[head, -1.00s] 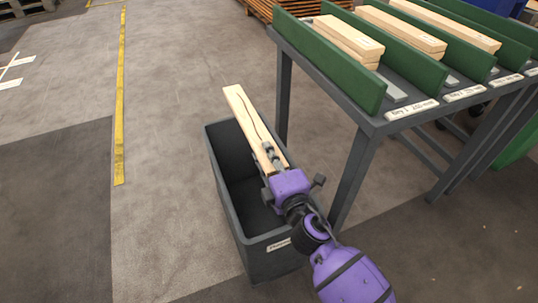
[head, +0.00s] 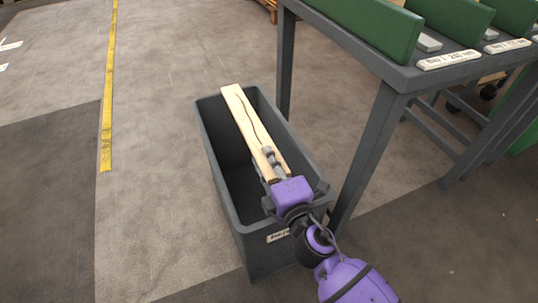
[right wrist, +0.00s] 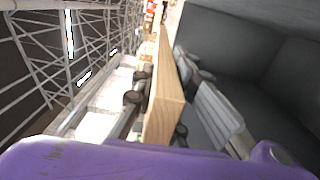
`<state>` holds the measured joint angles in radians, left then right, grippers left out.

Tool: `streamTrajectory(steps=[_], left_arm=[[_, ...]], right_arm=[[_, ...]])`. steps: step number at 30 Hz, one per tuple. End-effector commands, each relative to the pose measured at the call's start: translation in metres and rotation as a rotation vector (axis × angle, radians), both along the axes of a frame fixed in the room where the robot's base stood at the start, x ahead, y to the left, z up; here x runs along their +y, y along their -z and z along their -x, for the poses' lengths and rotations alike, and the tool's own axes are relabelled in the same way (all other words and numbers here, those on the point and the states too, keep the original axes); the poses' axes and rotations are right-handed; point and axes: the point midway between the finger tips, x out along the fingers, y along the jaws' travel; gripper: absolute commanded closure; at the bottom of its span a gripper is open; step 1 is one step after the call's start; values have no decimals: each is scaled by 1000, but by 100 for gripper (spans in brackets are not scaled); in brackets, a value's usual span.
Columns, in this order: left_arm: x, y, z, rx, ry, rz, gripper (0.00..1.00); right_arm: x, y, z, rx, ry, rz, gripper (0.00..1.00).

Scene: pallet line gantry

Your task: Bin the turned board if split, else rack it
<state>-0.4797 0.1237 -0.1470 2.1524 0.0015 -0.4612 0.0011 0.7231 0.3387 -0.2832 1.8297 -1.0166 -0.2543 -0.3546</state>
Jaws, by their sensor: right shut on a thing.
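A pale wooden board (head: 240,108) with a dark split line running along its face is in my right gripper (head: 270,160). The gripper is shut on the near end of the board, and the board also shows between the fingers in the right wrist view (right wrist: 165,95). The board is over the opening of a dark grey bin (head: 228,205), lying roughly along its length; I cannot tell how deep it is. The rack (head: 400,72) with green dividers stands at the upper right. My left gripper is not in view.
The bin stands on the floor close to a leg (head: 365,150) of the rack table. A yellow floor line (head: 108,95) runs at the left. The concrete floor left of the bin is clear.

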Motion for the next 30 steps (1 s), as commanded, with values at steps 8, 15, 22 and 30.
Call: streamTrajectory(steps=[8,15,22,30], left_arm=[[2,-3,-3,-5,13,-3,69],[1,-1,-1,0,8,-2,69],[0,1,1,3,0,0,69],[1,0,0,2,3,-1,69]], right_arm=[[0,-2,0,-4,-1,-1,83],[0,-2,0,-3,-1,-1,65],[0,0,2,-1,-1,0,65],[-11,1,39,2,1,-3,65]])
